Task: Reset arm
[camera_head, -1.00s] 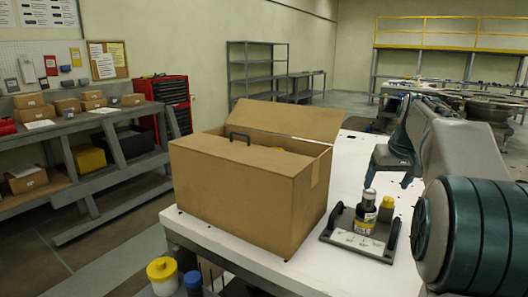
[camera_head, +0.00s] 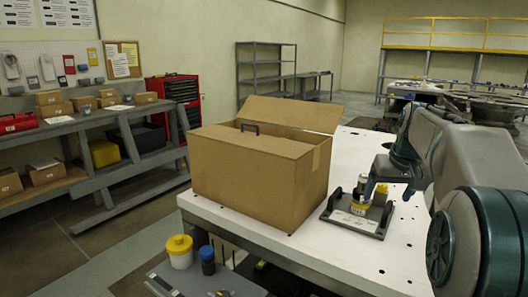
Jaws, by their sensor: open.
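My gripper (camera_head: 383,170) is at the right, beyond the dark plate on the white table, and looks open and empty. In the picture my gripper overlaps the area just above and behind these bottles. I cannot tell the exact gap between them. My arm fills the right side.
A large open cardboard box (camera_head: 250,185) stands on the white table (camera_head: 310,250), left of the plate. A grey cart (camera_head: 185,280) at the front holds a yellow-lidded tub (camera_head: 180,252) and a blue-lidded bottle (camera_head: 207,261). Shelves (camera_head: 120,150) line the left wall.

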